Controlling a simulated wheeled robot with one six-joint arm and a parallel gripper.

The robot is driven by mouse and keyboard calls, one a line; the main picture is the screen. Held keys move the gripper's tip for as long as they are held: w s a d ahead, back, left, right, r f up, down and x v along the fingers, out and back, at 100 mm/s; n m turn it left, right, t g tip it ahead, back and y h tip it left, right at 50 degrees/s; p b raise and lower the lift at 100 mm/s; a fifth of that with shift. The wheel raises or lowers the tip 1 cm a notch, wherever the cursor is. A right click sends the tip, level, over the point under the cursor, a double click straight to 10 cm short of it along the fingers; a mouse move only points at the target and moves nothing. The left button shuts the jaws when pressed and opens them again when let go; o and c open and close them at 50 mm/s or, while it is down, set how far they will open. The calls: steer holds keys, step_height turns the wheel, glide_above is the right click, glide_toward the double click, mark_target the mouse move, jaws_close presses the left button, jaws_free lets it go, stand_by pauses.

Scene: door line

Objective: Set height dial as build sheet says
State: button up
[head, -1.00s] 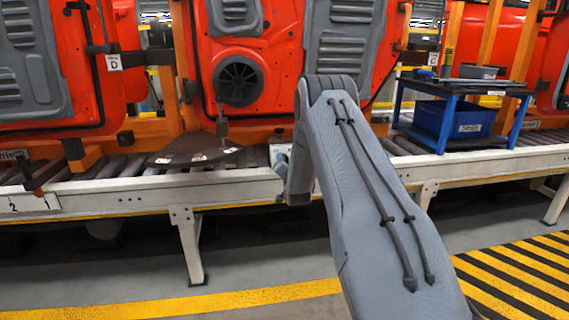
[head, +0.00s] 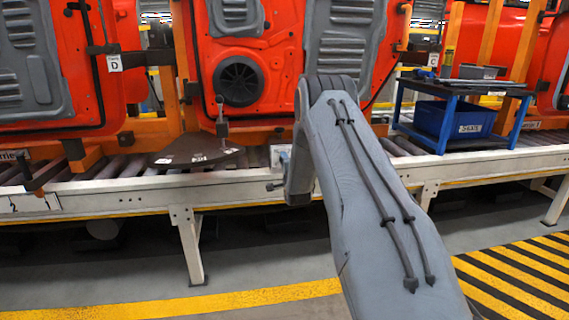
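My arm reaches up from the lower right and bends down at the conveyor's near edge. Only a small grey part of my gripper (head: 275,186) shows left of the last link, in front of the white conveyor rail (head: 130,199). Its fingers are mostly hidden, so I cannot tell whether it is open or shut. A small white box (head: 281,155) on the conveyor is partly covered by my arm, just above the gripper. No dial face can be made out. No build sheet can be read. A dark plate (head: 180,155) with small white labels lies left of the box.
Orange door panels (head: 285,60) hang behind the conveyor, one near a "D" tag (head: 114,62). A small upright lever (head: 221,120) stands by the plate. A blue stand (head: 447,100) with a blue bin (head: 452,120) is at right. The floor in front is clear, with yellow markings.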

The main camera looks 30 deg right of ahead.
stand_by(0.4)
steer(key=o, duration=1)
steer(key=shift+o, duration=0.2)
steer(key=v, duration=0.8)
steer(key=shift+p, duration=0.35)
steer(key=shift+w, duration=0.1)
